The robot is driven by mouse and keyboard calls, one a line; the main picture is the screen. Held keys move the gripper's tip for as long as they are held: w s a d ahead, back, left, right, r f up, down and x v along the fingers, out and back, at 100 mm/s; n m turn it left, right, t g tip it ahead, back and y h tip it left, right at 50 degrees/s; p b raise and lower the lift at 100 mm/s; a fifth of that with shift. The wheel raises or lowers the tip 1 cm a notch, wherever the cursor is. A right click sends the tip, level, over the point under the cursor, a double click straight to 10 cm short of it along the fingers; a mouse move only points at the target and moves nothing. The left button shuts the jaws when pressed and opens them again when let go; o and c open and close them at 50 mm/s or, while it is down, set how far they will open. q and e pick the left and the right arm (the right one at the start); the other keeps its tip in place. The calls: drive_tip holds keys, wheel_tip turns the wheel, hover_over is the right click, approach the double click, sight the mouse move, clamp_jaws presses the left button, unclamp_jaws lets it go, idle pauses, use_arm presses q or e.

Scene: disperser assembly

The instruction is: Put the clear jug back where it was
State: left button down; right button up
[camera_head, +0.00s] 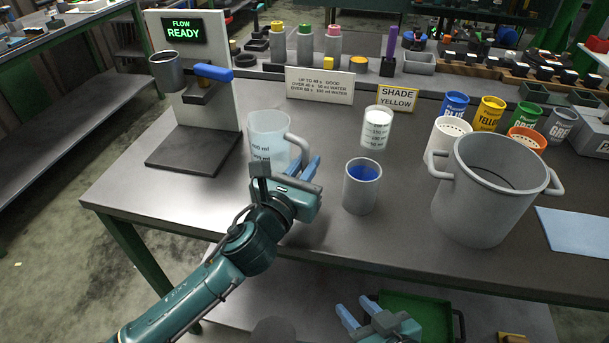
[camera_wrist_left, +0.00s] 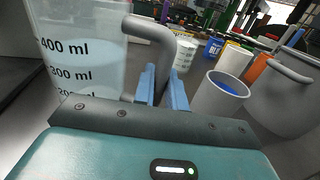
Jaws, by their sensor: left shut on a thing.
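The clear jug (camera_head: 268,135), with millilitre marks, is upright over the left part of the bench, to the right of the flow stand. My left gripper (camera_head: 306,168) is shut on the jug's handle, at the jug's right side. In the left wrist view the jug (camera_wrist_left: 82,50) fills the upper left and its handle (camera_wrist_left: 150,32) runs down to the blue fingers (camera_wrist_left: 162,88). The jug's base is hidden behind my gripper, so I cannot tell whether it touches the bench. My right gripper (camera_head: 361,312) is low, in front of the bench, with its fingers apart and empty.
A grey cup with blue liquid (camera_head: 361,190) and a clear beaker of white liquid (camera_head: 377,128) stand right of the jug. The flow stand (camera_head: 195,150) with its dark base is at left. A large grey pot (camera_head: 485,205) stands at right. The front left bench is clear.

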use_arm(q)
drive_tip(key=shift+f, duration=1.05)
drive_tip(key=c, duration=1.4)
unclamp_jaws()
drive_tip(key=shift+c, duration=0.2)
drive_tip(key=v, duration=1.2)
drive_tip(key=shift+s, duration=0.1)
